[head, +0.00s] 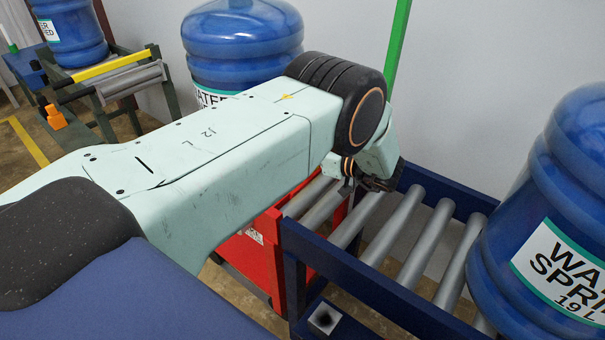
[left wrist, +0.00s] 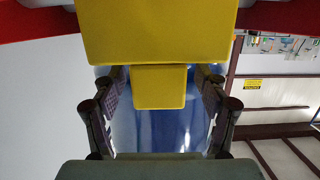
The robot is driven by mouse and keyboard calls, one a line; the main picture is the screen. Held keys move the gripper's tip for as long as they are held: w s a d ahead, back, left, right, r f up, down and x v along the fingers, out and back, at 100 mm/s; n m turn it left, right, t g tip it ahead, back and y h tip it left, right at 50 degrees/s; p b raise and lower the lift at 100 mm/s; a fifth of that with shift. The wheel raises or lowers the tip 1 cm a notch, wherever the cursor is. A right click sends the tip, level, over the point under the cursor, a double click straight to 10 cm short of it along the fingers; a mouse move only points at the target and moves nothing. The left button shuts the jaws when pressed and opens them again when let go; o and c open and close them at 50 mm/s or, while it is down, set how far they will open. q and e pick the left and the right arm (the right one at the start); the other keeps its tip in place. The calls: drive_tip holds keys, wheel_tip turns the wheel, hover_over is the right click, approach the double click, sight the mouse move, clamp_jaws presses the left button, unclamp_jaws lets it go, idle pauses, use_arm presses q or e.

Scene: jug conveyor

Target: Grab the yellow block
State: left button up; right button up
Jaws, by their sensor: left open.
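The yellow block (left wrist: 158,30) fills the top middle of the left wrist view. A smaller yellow part (left wrist: 160,88) sticks down from it between the fingers. My left gripper (left wrist: 163,78) is open, with one finger on each side of this smaller part. In the head view my left gripper (head: 374,182) is at the far end of my arm, over the roller conveyor (head: 345,272). The yellow block does not show there. My right gripper is in neither view.
A blue water jug (head: 560,195) stands on the conveyor's right end. Another blue jug (head: 240,45) stands behind my arm. A red cabinet (head: 245,262) is below my arm. A green post (head: 398,45) rises behind the gripper.

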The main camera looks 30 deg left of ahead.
use_arm(q)
drive_tip(key=shift+w+d+r, duration=0.1)
drive_tip(key=shift+c, duration=0.3)
drive_tip(key=shift+r, duration=0.1)
drive_tip(key=c, duration=0.6)
clamp_jaws()
